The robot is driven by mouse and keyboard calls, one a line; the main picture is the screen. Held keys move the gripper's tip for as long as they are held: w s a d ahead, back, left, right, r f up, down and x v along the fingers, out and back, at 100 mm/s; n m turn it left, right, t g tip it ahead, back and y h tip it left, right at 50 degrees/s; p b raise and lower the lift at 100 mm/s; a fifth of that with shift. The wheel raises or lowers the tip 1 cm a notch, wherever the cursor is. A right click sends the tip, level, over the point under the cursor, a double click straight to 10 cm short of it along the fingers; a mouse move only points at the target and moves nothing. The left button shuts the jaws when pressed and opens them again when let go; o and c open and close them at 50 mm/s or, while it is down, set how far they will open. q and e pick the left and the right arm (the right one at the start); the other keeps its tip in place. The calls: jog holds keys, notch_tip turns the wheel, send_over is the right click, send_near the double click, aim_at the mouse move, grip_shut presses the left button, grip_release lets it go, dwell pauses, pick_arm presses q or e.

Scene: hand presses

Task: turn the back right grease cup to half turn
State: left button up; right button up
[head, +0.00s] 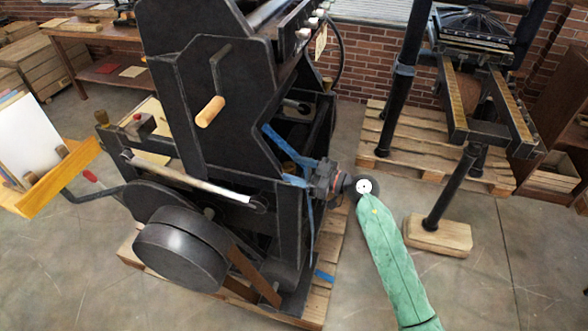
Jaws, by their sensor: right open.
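The big black hand press (230,110) fills the middle of the head view. My right arm, in a green sleeve, comes up from the lower right, and its right gripper (287,164) reaches into the right side of the press frame. Its blue fingers look spread apart. A small brass-coloured grease cup (290,167) shows between or just behind them, partly hidden; I cannot tell whether they touch it. Another brass cup (327,85) sits higher up on the far side of the frame. A third brass-topped cup (102,118) stands at the left. My left gripper is out of view.
The flywheel or drum (180,255) and a wooden-handled crank (211,111) stick out toward me. A feed board with paper (80,157) juts out left. A second press on a pallet (380,160) stands at the right. The floor at lower right is clear.

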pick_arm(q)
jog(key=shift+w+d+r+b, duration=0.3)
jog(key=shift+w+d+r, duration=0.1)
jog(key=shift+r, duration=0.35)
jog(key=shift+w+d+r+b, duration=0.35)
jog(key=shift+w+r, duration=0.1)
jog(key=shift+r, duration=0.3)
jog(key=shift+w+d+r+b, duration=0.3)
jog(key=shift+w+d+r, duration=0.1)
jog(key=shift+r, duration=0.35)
pick_arm(e)
jog(key=v, duration=0.6)
jog(key=shift+d, duration=0.3)
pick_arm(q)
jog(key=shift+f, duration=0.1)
pick_arm(e)
jog(key=shift+s+r, duration=0.1)
